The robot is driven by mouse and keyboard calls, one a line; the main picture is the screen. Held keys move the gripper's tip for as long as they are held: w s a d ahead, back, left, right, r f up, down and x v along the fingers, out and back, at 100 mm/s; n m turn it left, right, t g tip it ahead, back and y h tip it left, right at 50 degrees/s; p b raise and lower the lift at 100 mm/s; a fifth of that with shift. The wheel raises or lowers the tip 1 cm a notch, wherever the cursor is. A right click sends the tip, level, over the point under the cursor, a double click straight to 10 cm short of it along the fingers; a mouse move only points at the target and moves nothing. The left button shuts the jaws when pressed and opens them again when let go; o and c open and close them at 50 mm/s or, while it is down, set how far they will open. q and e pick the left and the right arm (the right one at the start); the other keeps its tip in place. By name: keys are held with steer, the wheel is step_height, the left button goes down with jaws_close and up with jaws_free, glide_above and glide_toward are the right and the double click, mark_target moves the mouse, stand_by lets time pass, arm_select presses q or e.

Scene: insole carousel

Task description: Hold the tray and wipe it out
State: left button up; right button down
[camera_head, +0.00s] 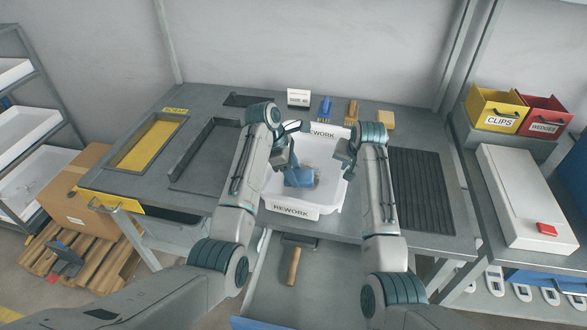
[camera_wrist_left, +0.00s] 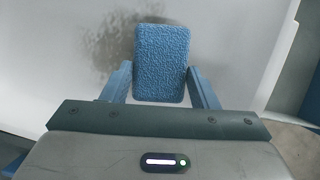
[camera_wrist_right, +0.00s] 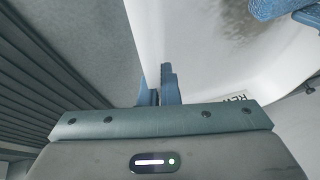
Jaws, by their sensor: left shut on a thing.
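The white tray (camera_head: 290,209), labelled REWORK, sits on the grey bench in front of me. A dark smudge (camera_wrist_left: 112,48) marks its floor; it also shows in the right wrist view (camera_wrist_right: 238,12). My left gripper (camera_head: 291,174) is shut on a blue textured sponge (camera_wrist_left: 162,62) inside the tray, beside the smudge. Whether the sponge touches the floor is hard to tell. My right gripper (camera_wrist_right: 160,88) is at the tray's right side, its fingers close together on either side of the rim.
A black ribbed mat (camera_head: 420,185) lies right, a yellow-floored tray (camera_head: 150,143) left. A wooden-handled tool (camera_head: 293,265) lies below the tray.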

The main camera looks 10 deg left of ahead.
arm_select(q)
steer(key=shift+f, duration=0.65)
stand_by(0.7)
steer(key=shift+w+r, duration=0.1)
steer(key=shift+w, duration=1.2)
steer(key=shift+w+f, duration=0.2)
steer(key=shift+w, duration=1.2)
steer(key=shift+w+a, duration=0.1)
steer(key=shift+w, duration=1.2)
steer(key=shift+s, duration=0.9)
steer(key=shift+s+r, duration=0.2)
steer(key=shift+s, duration=1.6)
